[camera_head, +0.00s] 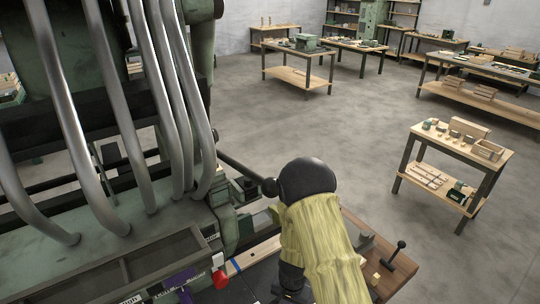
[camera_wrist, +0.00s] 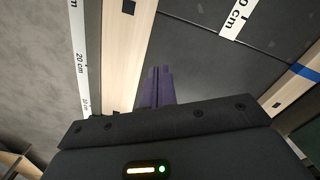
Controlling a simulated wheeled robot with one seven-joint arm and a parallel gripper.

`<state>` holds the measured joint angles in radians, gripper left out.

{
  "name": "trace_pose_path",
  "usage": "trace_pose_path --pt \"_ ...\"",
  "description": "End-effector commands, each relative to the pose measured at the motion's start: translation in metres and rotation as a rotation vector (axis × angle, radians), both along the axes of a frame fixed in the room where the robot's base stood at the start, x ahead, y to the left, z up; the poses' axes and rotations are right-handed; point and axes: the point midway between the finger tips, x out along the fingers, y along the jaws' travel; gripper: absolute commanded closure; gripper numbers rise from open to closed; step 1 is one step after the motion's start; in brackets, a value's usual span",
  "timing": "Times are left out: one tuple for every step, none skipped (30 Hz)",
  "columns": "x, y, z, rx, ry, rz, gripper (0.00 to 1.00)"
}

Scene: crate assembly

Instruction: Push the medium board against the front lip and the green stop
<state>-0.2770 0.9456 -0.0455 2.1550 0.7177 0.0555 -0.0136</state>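My gripper (camera_wrist: 160,72) shows in the wrist view as two purple fingers lying side by side with no clear gap. I see nothing held between them. A pale wooden board (camera_wrist: 122,50) with a dark square mark lies just left of the fingers, along a white scale marked 20 cm. The fingers are close to its right edge; I cannot tell whether they touch it. Another pale wooden strip (camera_wrist: 296,88) with a blue band is at the right. I cannot tell which piece is the medium board. The front lip and the green stop cannot be made out.
A dark flat surface (camera_wrist: 205,60) lies between the wooden pieces. In the head view, a green machine with metal pipes (camera_head: 120,120) fills the left, with a red button (camera_head: 220,279) below. A small wooden table (camera_head: 455,140) with blocks stands at right; the floor around it is clear.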

Motion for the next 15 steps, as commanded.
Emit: trace_pose_path --pt "0.000 0.000 0.008 0.000 0.000 0.000 1.00" --pt "0.000 0.000 0.010 0.000 0.000 0.000 1.00" --pt "0.000 0.000 0.014 0.000 0.000 0.000 1.00" --pt "0.000 0.000 0.016 0.000 0.000 0.000 1.00" --pt "0.000 0.000 0.018 0.000 0.000 0.000 1.00" --pt "0.000 0.000 0.022 0.000 0.000 -0.001 1.00" --pt "0.000 0.000 0.024 0.000 0.000 -0.001 1.00" --pt "0.000 0.000 0.026 0.000 0.000 -0.001 1.00" --pt "0.000 0.000 0.030 0.000 0.000 -0.001 1.00" --pt "0.000 0.000 0.032 0.000 0.000 -0.001 1.00" --pt "0.000 0.000 0.035 0.000 0.000 -0.001 1.00" --pt "0.000 0.000 0.038 0.000 0.000 -0.001 1.00" --pt "0.000 0.000 0.040 0.000 0.000 0.000 1.00" --pt "0.000 0.000 0.043 0.001 0.000 0.000 1.00" --pt "0.000 0.000 0.046 0.001 0.000 0.000 1.00"
